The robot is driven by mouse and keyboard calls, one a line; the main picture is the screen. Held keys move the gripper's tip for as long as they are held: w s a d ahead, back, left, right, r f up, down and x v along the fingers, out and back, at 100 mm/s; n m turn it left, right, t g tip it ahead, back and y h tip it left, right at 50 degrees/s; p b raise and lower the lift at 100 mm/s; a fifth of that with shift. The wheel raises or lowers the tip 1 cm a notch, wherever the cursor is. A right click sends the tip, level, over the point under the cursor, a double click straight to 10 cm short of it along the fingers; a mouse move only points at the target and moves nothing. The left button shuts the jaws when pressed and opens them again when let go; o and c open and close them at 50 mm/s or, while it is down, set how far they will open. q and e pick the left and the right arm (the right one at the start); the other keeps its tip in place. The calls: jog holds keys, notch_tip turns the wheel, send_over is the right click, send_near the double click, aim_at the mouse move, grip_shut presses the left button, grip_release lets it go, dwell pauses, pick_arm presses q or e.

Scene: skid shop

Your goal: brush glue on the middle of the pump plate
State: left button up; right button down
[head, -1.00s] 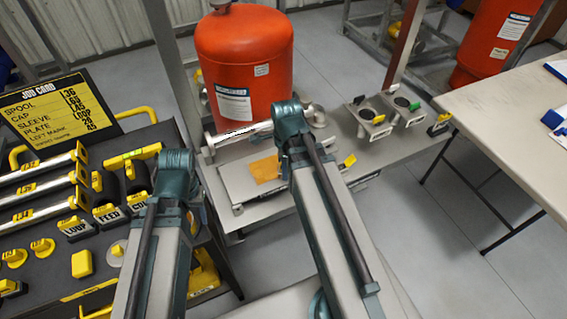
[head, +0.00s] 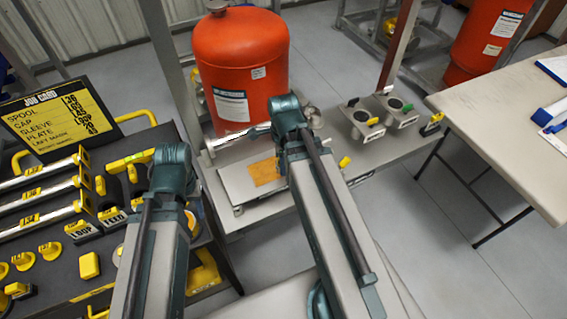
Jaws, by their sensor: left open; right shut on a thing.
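A pale grey plate (head: 236,184), which I take for the pump plate, lies flat on the low skid deck in front of the red tank. A tan-orange square patch (head: 266,171) shows on it. I cannot tell whether the patch is glue or a marking. My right arm covers the plate's right part. Both of my arms rise from the bottom edge, and only their upper links and elbow joints show. My two grippers are hidden beyond the elbows. No brush or glue pot can be made out.
The red tank (head: 242,70) stands behind the plate, with a silver pipe before it. Grey sockets (head: 360,120) sit right of it. A dark cart with silver tubes (head: 40,192) and a job card (head: 55,115) is at left. A pale table (head: 500,130) is at right.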

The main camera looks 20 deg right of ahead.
pick_arm(q)
jog(key=shift+r+p, duration=0.4)
jog(key=shift+r, duration=0.35)
pick_arm(e)
jog(key=shift+r, duration=0.75)
pick_arm(q)
jog(key=shift+r, duration=0.1)
pick_arm(e)
notch_tip(320, 180, up, 3)
jog(key=p, duration=0.3)
jog(key=shift+r, duration=0.1)
pick_arm(q)
notch_tip(320, 180, up, 3)
jog(key=shift+f, duration=0.1)
